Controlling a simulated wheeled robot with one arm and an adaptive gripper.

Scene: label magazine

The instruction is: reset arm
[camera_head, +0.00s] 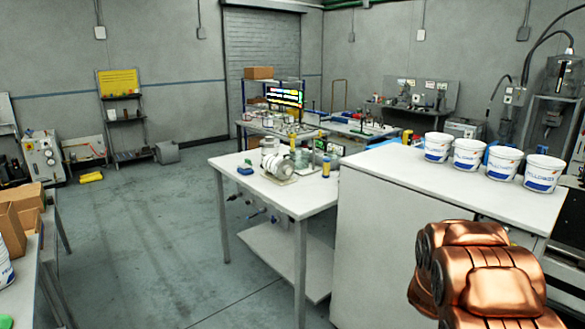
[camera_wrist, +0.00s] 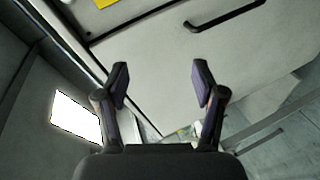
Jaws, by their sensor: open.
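My gripper (camera_wrist: 161,84) shows in the wrist view with its two dark fingers spread apart and nothing between them. Beyond the fingers is a pale cabinet face with a dark handle (camera_wrist: 226,16). In the head view, the copper-coloured links of my arm fill the lower right, in front of the white cabinet (camera_head: 385,235). My gripper itself is not visible in the head view.
Several white-and-blue buckets (camera_head: 468,155) stand on the white cabinet's top. A white table (camera_head: 309,196) beside it holds a small machine (camera_head: 277,160). Cardboard boxes (camera_head: 22,205) sit on a bench at the left. The floor (camera_head: 150,230) between is clear.

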